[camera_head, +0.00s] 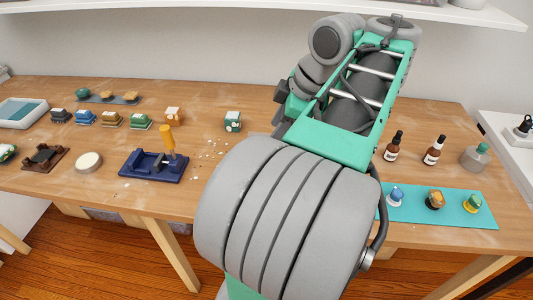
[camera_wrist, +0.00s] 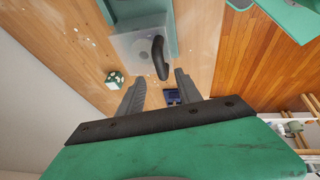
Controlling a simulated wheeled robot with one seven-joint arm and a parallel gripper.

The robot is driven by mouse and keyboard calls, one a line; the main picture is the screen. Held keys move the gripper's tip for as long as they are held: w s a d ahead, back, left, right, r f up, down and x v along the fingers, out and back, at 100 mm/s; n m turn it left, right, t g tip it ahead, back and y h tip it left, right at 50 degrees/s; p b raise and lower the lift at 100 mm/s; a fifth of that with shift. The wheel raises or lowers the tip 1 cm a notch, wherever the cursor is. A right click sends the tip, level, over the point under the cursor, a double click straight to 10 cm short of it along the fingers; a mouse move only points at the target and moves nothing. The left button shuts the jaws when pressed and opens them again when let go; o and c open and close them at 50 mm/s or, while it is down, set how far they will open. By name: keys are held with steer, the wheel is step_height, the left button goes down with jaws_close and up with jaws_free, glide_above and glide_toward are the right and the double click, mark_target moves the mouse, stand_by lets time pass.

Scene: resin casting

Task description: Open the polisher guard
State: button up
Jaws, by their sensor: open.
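In the wrist view a translucent pale guard (camera_wrist: 134,46) shows at the top, with a dark curved handle (camera_wrist: 158,58) on it. A teal-green body (camera_wrist: 143,10), seemingly the polisher, adjoins the guard at the top edge. My gripper (camera_wrist: 158,84) is open and empty. Its two grey fingers point toward the guard, with the handle appearing between and just beyond the fingertips. I cannot tell whether the fingers touch it. In the head view my arm hides the polisher, the guard and my gripper.
The wooden bench (camera_head: 95,186) carries a navy press (camera_head: 152,166) with an orange handle and a green patterned block (camera_head: 233,121). Two dark bottles (camera_head: 393,147) stand right of my arm, behind a teal mat (camera_head: 413,213) with small items. A white shelf (camera_head: 150,8) runs above.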

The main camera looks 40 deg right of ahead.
steer(key=b+x, duration=0.3)
steer(key=x, duration=0.3)
steer(key=shift+w+a+f, duration=0.15)
steer(key=shift+w+f, duration=0.05)
steer(key=shift+f, duration=0.05)
jaws_close()
stand_by(1.0)
